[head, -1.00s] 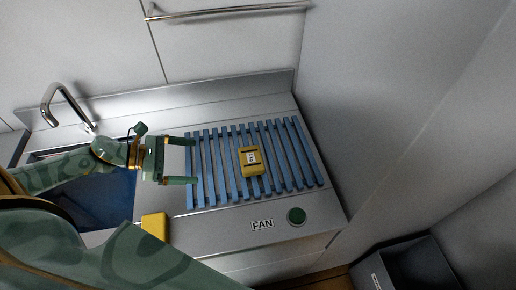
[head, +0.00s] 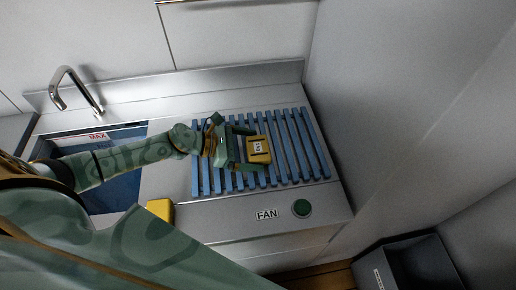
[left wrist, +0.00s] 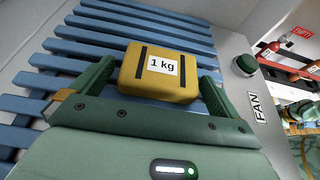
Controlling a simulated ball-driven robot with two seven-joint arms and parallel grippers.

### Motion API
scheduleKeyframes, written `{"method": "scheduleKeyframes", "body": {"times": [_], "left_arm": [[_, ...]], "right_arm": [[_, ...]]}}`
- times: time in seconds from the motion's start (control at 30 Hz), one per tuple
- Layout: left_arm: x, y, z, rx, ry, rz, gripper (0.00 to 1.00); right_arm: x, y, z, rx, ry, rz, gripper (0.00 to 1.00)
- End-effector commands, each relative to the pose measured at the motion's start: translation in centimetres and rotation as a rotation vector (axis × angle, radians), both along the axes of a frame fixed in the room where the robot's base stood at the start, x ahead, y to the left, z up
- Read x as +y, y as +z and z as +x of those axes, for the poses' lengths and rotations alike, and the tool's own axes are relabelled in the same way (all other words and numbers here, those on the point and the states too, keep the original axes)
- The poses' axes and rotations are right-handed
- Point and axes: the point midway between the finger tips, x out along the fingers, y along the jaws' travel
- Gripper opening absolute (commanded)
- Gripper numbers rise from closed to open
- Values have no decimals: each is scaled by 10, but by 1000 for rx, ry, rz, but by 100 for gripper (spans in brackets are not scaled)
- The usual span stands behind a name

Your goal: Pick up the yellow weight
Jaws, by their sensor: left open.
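The yellow weight (head: 259,149) lies on a blue slatted rack on the metal counter. In the left wrist view the weight (left wrist: 161,72) carries a white "1 kg" label and two dark bands. My left gripper (head: 252,148) is open, with its fingers reaching toward the weight from the left. In the left wrist view the left gripper (left wrist: 157,85) has one finger on each side of the weight's near part, with visible room between. My right gripper does not show.
The blue rack (head: 297,150) has gaps between its slats. A green button (head: 301,208) sits beside a "FAN" label (head: 267,215). A yellow block (head: 160,209) is at the counter's front. A faucet (head: 75,90) and blue basin (head: 115,190) are left; a wall stands right.

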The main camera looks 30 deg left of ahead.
Motion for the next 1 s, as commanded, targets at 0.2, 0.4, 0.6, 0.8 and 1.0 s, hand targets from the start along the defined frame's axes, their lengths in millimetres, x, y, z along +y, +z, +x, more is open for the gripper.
{"method": "scheduleKeyframes", "body": {"times": [0.2, 0.4, 0.6, 0.8, 1.0], "left_arm": [[-3, -2, 2, 1, 0, 1, 100], [-2, -2, 2, 1, 0, 1, 58], [-3, 0, 3, -4, 1, -2, 23], [-2, 1, 3, -3, 1, -1, 23], [-3, 14, 4, -7, 0, -1, 23]], "right_arm": [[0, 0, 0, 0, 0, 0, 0], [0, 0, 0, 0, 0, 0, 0], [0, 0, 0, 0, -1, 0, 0], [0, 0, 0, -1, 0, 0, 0], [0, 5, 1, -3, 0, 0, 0]]}}
